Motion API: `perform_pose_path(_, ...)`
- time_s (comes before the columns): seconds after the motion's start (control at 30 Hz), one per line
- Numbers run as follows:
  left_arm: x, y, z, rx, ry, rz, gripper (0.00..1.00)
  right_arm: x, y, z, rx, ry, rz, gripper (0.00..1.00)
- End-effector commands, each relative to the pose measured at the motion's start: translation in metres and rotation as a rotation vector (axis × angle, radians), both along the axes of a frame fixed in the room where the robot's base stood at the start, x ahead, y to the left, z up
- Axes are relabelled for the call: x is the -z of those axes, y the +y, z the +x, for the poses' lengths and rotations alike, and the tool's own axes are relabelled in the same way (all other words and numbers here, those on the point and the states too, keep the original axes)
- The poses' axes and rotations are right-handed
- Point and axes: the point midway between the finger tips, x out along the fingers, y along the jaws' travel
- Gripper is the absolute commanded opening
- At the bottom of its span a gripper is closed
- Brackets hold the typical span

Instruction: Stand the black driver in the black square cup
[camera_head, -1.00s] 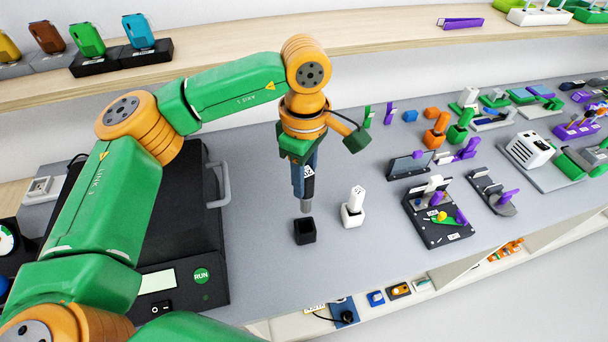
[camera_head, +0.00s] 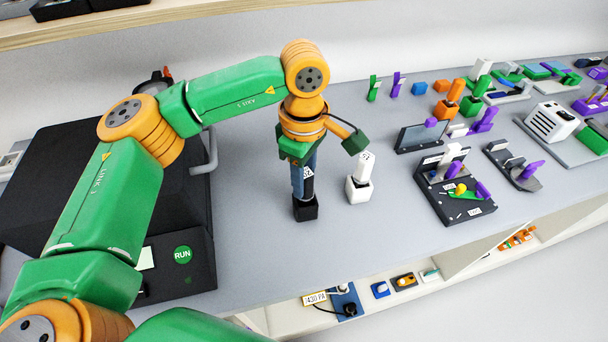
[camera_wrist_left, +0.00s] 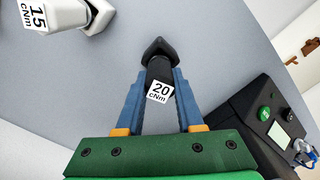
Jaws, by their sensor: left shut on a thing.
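The black driver (camera_head: 309,184) is upright between the fingers of my left gripper (camera_head: 304,190), which is shut on it. In the left wrist view the driver (camera_wrist_left: 160,76) shows a white "20 cNm" label between the blue fingers (camera_wrist_left: 158,92). The black square cup (camera_head: 305,210) stands on the bench directly under the driver, and the driver's lower end is in its mouth. The cup also shows in the left wrist view (camera_wrist_left: 157,46), at the driver's far end. How deep the tip sits is hidden. My right gripper is in neither view.
A white driver labelled "15 cNm" (camera_wrist_left: 35,10) stands in a white cup (camera_head: 358,192) just right of the black cup. A black machine with a green RUN button (camera_head: 182,254) is at the left. The bench front near the cups is clear.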

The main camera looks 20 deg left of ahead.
Motion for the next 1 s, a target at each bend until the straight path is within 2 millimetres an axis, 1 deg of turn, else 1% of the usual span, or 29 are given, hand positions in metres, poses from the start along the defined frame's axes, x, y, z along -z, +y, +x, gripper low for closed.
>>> perform_pose_path(0.97,0.0048,0.0,0.0,0.0,0.0,0.0,0.0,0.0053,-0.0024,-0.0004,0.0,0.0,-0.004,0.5)
perform_pose_path(1.0,0.0048,0.0,0.0,0.0,0.0,0.0,0.47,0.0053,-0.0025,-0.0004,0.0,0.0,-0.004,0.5)
